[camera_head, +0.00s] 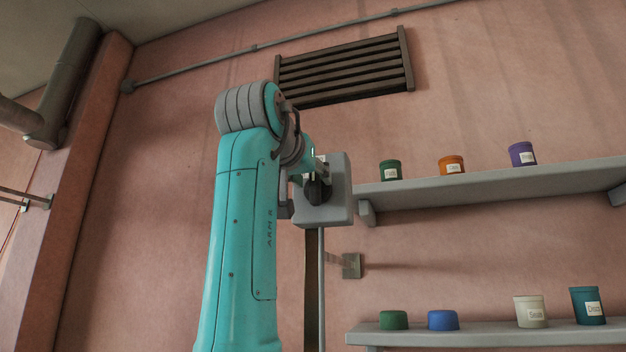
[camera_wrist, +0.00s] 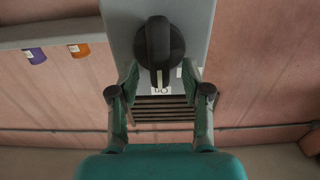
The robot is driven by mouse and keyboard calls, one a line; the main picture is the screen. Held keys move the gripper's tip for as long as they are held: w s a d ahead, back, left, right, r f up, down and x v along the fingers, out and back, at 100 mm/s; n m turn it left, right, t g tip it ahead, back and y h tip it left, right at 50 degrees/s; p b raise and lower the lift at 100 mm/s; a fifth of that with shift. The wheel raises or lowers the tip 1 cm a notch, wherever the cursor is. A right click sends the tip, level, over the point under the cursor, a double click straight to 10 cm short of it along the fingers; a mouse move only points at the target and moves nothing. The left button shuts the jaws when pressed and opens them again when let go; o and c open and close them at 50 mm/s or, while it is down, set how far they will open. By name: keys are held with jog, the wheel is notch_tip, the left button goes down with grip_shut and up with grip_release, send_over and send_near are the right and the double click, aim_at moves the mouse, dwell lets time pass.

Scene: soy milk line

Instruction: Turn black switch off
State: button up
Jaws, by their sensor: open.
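The black switch (camera_wrist: 159,50) is a round rotary knob with a raised bar, mounted on a grey box (camera_wrist: 117,20). In the wrist view its bar stands vertical, with its lower end at a small white label (camera_wrist: 160,90) whose letters appear upside down, seemingly "ON". In the head view the black switch (camera_head: 318,191) is partly hidden by my arm, on the face of the grey box (camera_head: 341,178). My gripper (camera_wrist: 159,72) is open, its two fingertips on either side of the knob's lower part and apart from the bar. Whether they touch the knob's rim I cannot tell.
A wall shelf (camera_head: 490,184) with green, orange and purple cups is right of the box. A lower shelf (camera_head: 480,337) holds more cups and lids. A slatted vent (camera_head: 345,68) is above. A post (camera_head: 315,285) runs below the box.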

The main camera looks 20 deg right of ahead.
jog(key=shift+x, duration=0.8)
jog(key=shift+c, duration=0.3)
grip_shut()
